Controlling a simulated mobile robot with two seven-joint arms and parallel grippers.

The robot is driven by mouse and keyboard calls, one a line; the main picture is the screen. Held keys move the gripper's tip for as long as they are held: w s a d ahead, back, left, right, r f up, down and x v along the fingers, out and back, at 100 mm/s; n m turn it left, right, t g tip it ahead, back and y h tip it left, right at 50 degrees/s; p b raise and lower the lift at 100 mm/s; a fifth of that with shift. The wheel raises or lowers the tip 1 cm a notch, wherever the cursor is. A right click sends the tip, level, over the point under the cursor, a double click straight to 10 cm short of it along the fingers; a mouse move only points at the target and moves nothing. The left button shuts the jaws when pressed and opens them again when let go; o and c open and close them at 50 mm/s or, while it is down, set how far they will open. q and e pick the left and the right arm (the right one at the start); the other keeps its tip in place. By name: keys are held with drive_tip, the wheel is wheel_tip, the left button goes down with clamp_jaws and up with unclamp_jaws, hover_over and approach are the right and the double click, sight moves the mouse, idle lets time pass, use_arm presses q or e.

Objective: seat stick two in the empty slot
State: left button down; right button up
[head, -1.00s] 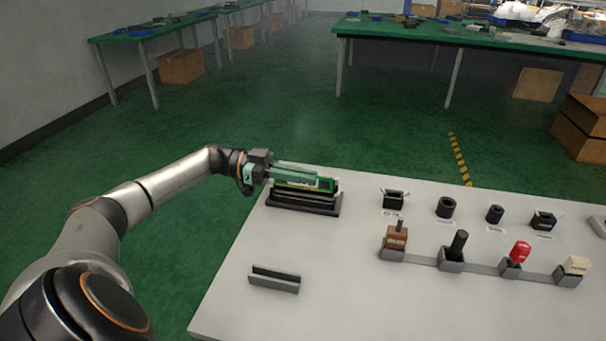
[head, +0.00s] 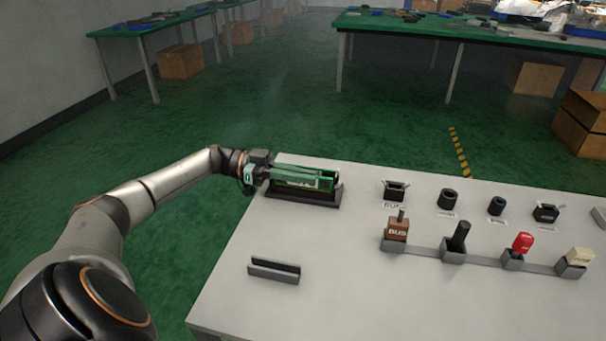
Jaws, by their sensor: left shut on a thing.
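A green stick (head: 298,185) with a pale strip along its side lies lengthwise at the black slot block (head: 318,203) at the table's far left corner. My left gripper (head: 318,177) reaches in from the left and is shut on the stick, its fingers along the upper part. The stick's lower edge is at the block; I cannot tell whether it is fully down in a slot. The slots are mostly hidden behind the stick and fingers. My right gripper is not in view.
An empty grey grooved holder (head: 273,272) stands nearer on the white table (head: 330,305). The table between is clear.

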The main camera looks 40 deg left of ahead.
use_arm(q)
drive_tip(key=shift+f+b, duration=0.3)
drive_tip(key=shift+f, duration=0.4)
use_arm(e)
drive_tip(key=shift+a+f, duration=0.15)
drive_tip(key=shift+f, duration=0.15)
use_arm(q)
drive_tip(key=c, duration=0.9)
unclamp_jaws()
drive_tip(key=shift+s+a, duration=0.1)
drive_tip(key=shift+a, duration=0.1)
drive_tip(key=b+v, duration=0.2)
drive_tip(key=v, duration=1)
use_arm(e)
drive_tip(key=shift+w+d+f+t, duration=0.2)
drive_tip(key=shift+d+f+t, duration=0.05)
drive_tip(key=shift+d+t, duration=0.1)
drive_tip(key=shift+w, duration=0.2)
